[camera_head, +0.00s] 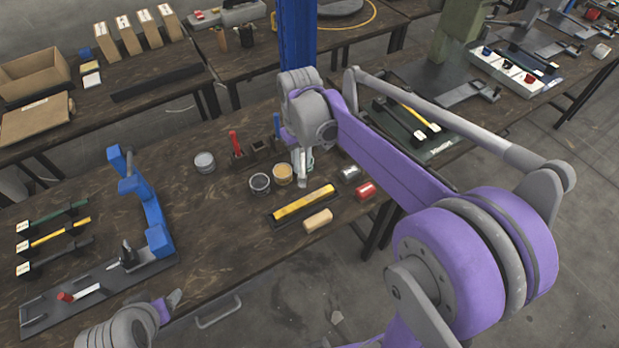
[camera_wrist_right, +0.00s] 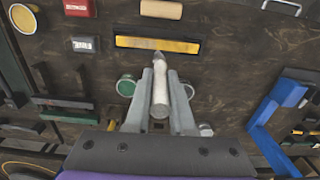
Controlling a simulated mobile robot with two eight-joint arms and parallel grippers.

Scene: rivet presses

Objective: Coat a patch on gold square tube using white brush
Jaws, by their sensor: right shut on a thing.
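The gold square tube (camera_head: 303,203) lies in a black cradle near the front of the middle table; it also shows in the right wrist view (camera_wrist_right: 130,42). My right gripper (camera_head: 303,172) is shut on the white brush (camera_wrist_right: 160,90), whose pale handle sits between the two fingers. The brush points toward the tube, and its tip appears near the cradle's long edge in the wrist view. I cannot tell whether the bristles touch anything. My left gripper (camera_head: 172,302) is at the bottom left, away from the tube; its opening is unclear.
A dark open pot (camera_head: 260,183), a tan pot (camera_head: 282,174) and a grey can (camera_head: 204,162) stand left of the brush. A tan block (camera_head: 318,220), a red block (camera_head: 365,191) and a grey block (camera_head: 350,174) lie near the tube. A blue press (camera_head: 150,205) stands left.

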